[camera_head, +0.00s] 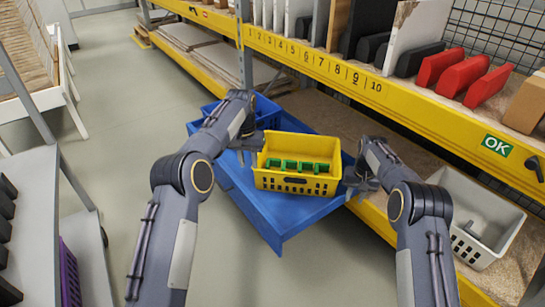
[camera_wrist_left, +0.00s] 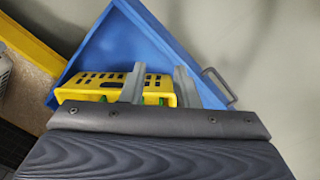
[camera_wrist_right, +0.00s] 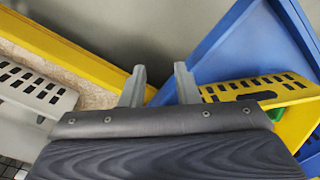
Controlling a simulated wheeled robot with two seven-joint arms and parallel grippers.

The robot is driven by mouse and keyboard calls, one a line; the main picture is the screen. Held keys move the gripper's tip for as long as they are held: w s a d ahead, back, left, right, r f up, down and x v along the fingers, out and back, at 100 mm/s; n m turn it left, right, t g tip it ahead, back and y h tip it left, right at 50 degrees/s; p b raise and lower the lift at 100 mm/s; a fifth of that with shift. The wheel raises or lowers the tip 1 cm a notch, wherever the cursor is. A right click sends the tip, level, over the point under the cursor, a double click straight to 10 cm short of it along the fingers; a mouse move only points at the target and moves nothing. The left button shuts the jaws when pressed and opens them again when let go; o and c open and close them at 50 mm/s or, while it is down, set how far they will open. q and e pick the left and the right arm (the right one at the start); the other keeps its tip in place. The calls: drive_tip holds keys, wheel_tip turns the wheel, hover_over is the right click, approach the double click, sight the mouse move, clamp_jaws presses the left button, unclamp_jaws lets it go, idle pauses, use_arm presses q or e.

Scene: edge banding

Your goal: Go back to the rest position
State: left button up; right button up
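A yellow crate (camera_head: 297,181) with green parts (camera_head: 300,166) inside stands upright on a blue tray-like cart top (camera_head: 255,205). My left gripper (camera_head: 254,143) is at the crate's left end. In the left wrist view its fingers (camera_wrist_left: 159,84) are apart, one overlapping the yellow crate (camera_wrist_left: 88,83) and one just past its end; I cannot tell whether they touch it. My right gripper (camera_head: 355,180) is beside the crate's right end. In the right wrist view its fingers (camera_wrist_right: 159,85) are apart with nothing between them, and the crate (camera_wrist_right: 262,88) lies to their right.
A yellow-edged shelf (camera_head: 330,72) with numbered slots and red blocks (camera_head: 462,74) runs along the right. A grey crate (camera_head: 480,215) stands on its lower level, near my right arm. A grey rack (camera_head: 35,200) is at the left. The floor (camera_head: 120,130) between is clear.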

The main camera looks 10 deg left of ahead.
use_arm(q)
drive_tip(key=shift+s+d, duration=0.1)
drive_tip(key=shift+s, duration=0.35)
use_arm(e)
drive_tip(key=shift+s+d, duration=0.1)
drive_tip(key=shift+s, duration=0.4)
